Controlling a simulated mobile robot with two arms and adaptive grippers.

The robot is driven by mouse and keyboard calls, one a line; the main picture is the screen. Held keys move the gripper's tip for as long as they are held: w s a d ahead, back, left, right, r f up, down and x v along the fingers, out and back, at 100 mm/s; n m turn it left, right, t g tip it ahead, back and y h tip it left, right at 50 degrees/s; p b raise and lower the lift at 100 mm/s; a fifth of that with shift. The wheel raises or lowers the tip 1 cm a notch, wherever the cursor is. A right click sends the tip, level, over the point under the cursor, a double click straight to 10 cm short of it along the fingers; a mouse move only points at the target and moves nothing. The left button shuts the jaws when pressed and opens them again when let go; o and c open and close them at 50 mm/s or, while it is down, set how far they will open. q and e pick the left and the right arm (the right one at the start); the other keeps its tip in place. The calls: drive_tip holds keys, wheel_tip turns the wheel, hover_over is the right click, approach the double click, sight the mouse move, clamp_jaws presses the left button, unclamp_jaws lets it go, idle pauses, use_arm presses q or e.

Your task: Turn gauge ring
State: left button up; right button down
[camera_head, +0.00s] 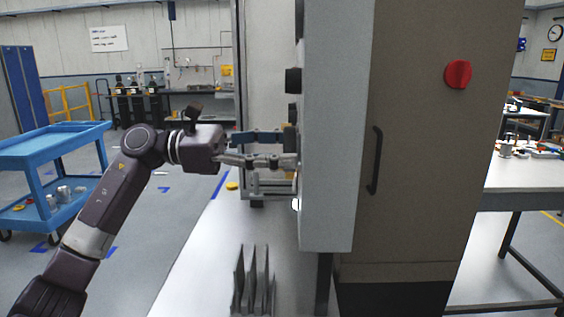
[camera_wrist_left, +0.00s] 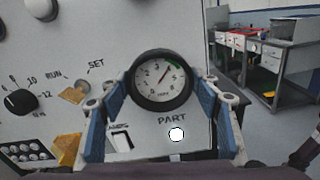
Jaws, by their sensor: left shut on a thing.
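The gauge (camera_wrist_left: 163,78) has a white numbered dial and a thick black ring (camera_wrist_left: 164,106), above the word PART on a pale panel (camera_wrist_left: 70,45). Its needle tilts up to the right, near a green arc. My left gripper (camera_wrist_left: 162,88) has one finger on each side of the ring and is shut on it. In the head view my left gripper (camera_head: 290,149) reaches right to the panel front (camera_head: 333,130), which is seen almost edge-on. The dial is hidden there. My right gripper is not in view.
Left of the gauge are a black rotary knob (camera_wrist_left: 21,102), a RUN/SET switch (camera_wrist_left: 74,92) and a yellow tag (camera_wrist_left: 66,148). A white lit button (camera_wrist_left: 176,134) sits below the gauge. Upright grey plates (camera_head: 254,280) stand below the arm. A blue cart (camera_head: 50,150) is at left.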

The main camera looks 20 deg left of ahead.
use_arm(q)
drive_tip(key=o, duration=1)
drive_tip(key=shift+o, duration=0.8)
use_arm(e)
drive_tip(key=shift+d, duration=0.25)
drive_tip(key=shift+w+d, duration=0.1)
use_arm(q)
drive_tip(key=v, duration=1.2)
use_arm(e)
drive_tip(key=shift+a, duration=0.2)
use_arm(q)
drive_tip(key=shift+r, duration=0.1)
